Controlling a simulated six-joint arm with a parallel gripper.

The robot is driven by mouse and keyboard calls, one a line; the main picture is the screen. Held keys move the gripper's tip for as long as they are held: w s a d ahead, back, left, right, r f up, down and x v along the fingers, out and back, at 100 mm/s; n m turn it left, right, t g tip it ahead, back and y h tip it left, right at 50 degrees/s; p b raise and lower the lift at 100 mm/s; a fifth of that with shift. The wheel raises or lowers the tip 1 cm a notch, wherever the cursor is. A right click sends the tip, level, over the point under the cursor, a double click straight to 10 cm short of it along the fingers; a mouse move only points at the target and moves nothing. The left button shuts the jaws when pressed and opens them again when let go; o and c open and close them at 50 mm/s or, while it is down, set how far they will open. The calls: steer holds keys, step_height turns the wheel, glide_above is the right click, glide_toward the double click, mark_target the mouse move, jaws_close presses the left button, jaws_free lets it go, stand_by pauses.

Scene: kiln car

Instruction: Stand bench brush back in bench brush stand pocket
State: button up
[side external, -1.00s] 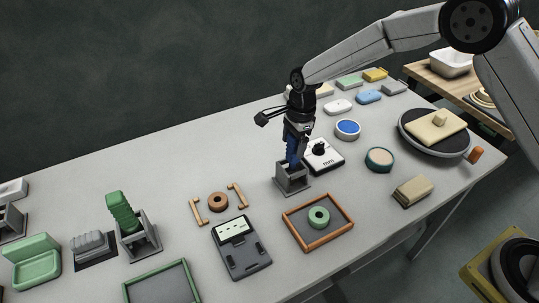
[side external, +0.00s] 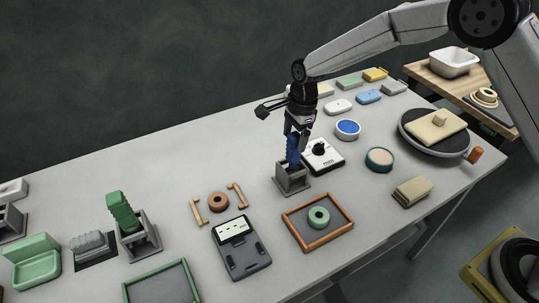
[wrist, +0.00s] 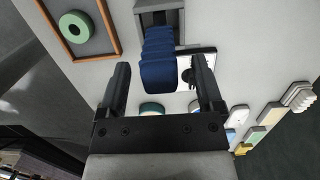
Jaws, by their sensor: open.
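The bench brush, with a ribbed blue handle (side external: 293,150), stands nearly upright in the pocket of the grey bench brush stand (side external: 291,184). Its lower end is hidden inside the pocket. In the wrist view the blue handle (wrist: 158,62) rises out of the stand (wrist: 160,14) towards the camera. My gripper (side external: 297,129) is above the stand at the top of the handle. In the wrist view its two fingers (wrist: 159,82) are apart, one on each side of the handle, with visible gaps.
A white device with a black knob (side external: 321,155) stands close behind the stand. A wooden-framed tray (side external: 335,236) with a green ring is in front. A grey scale (side external: 241,254) lies front left. A green tool (side external: 121,212) stands in another grey holder further left.

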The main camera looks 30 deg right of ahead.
steer(key=shift+r, duration=0.6)
steer(key=shift+d+r, duration=0.1)
steer(key=shift+r, duration=0.3)
steer(key=shift+d+r, duration=0.1)
steer(key=shift+r, duration=0.6)
steer(key=shift+r, duration=0.35)
steer(key=shift+d+r, duration=0.1)
steer(key=shift+r, duration=0.2)
steer(key=shift+r, duration=0.4)
steer(key=shift+r, duration=0.4)
step_height(320, 180, up, 8)
steer(key=d, duration=0.1)
steer(key=shift+f, duration=0.2)
steer(key=shift+d, duration=0.1)
